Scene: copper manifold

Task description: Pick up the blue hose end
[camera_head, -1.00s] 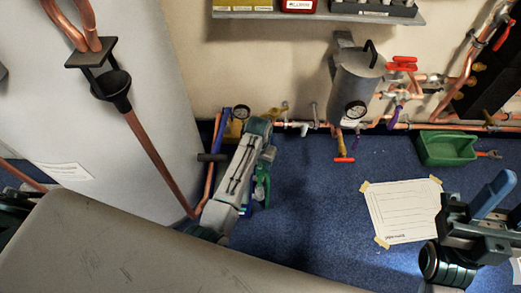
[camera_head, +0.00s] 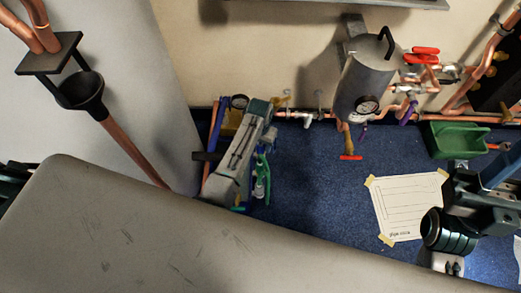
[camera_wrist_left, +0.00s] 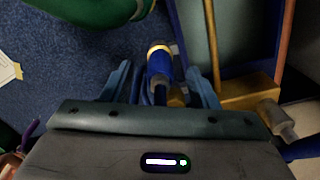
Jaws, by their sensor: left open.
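The blue hose end (camera_wrist_left: 158,64), with a gold-coloured ring at its tip, shows in the left wrist view. It lies between the two blue fingers of my left gripper (camera_wrist_left: 158,76), which is open. Its tip reaches past the fingertips, and a gap shows on its left side; I cannot tell if the right finger touches it. In the head view my left arm (camera_head: 238,160) reaches toward the wall, and its fingers are hard to make out there. My right gripper (camera_head: 497,180) is at the right edge, partly cut off, and its jaws cannot be judged.
A grey tank (camera_head: 370,82) with a gauge and red-handled valves stands by the wall. A green bin (camera_head: 455,140) and a taped paper sheet (camera_head: 408,205) lie on the blue floor. A large green object (camera_wrist_left: 85,12) is close by in the wrist view. Open floor lies between.

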